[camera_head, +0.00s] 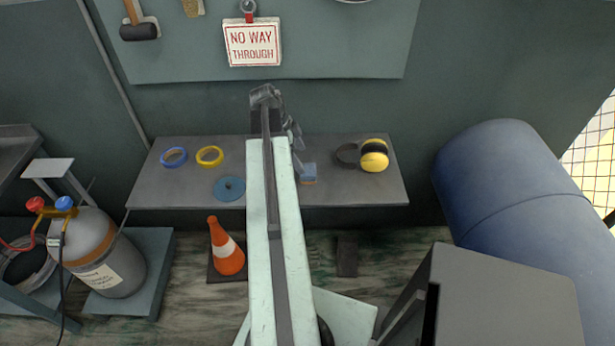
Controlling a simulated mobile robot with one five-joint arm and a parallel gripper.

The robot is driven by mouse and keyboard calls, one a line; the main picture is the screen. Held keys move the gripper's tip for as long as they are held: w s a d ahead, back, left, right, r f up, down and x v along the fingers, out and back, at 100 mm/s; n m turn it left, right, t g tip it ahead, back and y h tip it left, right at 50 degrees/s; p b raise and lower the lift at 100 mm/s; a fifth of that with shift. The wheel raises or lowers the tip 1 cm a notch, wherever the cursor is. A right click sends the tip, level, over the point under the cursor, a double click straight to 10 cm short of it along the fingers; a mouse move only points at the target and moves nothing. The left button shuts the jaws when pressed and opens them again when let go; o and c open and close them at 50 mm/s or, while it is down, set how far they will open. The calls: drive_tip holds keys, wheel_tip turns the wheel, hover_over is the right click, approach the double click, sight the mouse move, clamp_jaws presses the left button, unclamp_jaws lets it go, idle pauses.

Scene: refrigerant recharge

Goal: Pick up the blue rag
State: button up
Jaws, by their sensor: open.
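A small blue item (308,170) with an orange lower edge lies on the grey shelf (350,198), just right of my arm. It may be the blue rag, but it is too small to be sure. A flat blue disc (229,188) with a dark centre lies on the shelf left of my arm. My gripper (295,137) is at the far end of my arm, over the back of the shelf, up and left of the small blue item. It is open, partly hidden by the arm, and holds nothing that I can see.
Blue tape (174,157) and yellow tape (209,156) rolls lie at the shelf's left. Yellow ear muffs (374,155) lie at its right. An orange cone (226,248) stands on the floor in front. A gas cylinder (95,250) is left, a blue drum (510,190) right.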

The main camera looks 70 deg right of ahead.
sight(308, 170)
drive_tip(key=shift+b+x, duration=1.2)
drive_tip(key=shift+x, duration=0.05)
drive_tip(key=b+x, duration=0.5)
drive_tip(key=shift+s+f, duration=0.15)
drive_tip(key=shift+f, duration=0.1)
drive_tip(key=shift+r, duration=0.2)
drive_tip(key=shift+a, duration=0.1)
drive_tip(key=c, duration=1.6)
wheel_tip(308, 170, up, 10)
drive_tip(key=p, duration=1)
drive_tip(key=shift+r+p, duration=0.1)
drive_tip(key=shift+p, duration=0.2)
